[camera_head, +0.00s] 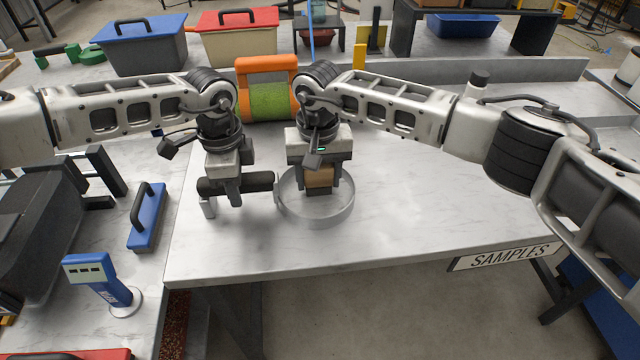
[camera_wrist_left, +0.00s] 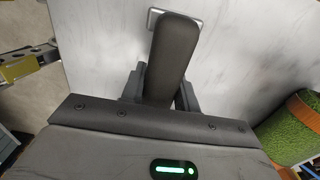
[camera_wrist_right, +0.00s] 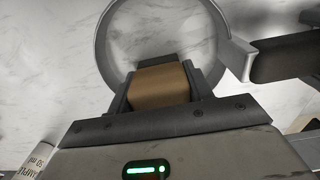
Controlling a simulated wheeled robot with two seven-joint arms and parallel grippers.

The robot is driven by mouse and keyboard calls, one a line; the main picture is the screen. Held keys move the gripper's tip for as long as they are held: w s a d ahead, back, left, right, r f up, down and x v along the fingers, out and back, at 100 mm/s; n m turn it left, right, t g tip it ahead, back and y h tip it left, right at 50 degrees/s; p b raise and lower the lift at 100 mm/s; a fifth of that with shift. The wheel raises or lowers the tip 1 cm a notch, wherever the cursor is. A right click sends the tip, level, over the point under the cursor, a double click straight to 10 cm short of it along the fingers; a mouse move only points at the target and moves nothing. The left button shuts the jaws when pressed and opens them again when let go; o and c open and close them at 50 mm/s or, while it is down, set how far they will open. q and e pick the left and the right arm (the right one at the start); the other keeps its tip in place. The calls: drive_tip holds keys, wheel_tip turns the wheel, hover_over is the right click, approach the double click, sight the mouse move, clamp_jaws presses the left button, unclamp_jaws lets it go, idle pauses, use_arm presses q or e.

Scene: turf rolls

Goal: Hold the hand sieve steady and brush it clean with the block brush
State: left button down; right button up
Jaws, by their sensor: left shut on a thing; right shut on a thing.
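The hand sieve is a round, pale metal ring (camera_head: 318,216) on the marble table, with a dark handle (camera_head: 260,183) pointing left. My left gripper (camera_head: 234,190) is shut on that handle, which also shows between its fingers in the left wrist view (camera_wrist_left: 172,60). The block brush, with a tan wooden block (camera_head: 318,177), is gripped by my right gripper (camera_head: 319,186) inside the ring. In the right wrist view the brush (camera_wrist_right: 160,85) sits at the near side of the sieve ring (camera_wrist_right: 103,45). The bristles and any contact with the mesh are mostly hidden.
An orange-ended green turf roll (camera_head: 268,100) stands behind my grippers. A grey bin with blue lid (camera_head: 143,50) and a red-lidded bin (camera_head: 238,38) are at the back. The table's right side is clear.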

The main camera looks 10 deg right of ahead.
use_arm(q)
drive_tip(key=shift+s+f, duration=0.1)
drive_tip(key=shift+f, duration=0.1)
use_arm(e)
drive_tip(key=shift+w, duration=1.25)
wheel_tip(320, 180, up, 8)
use_arm(q)
drive_tip(key=c, duration=1)
unclamp_jaws()
drive_tip(key=shift+o, duration=0.2)
drive_tip(key=shift+r, duration=0.15)
wheel_tip(320, 180, up, 12)
drive_tip(key=shift+f, duration=0.1)
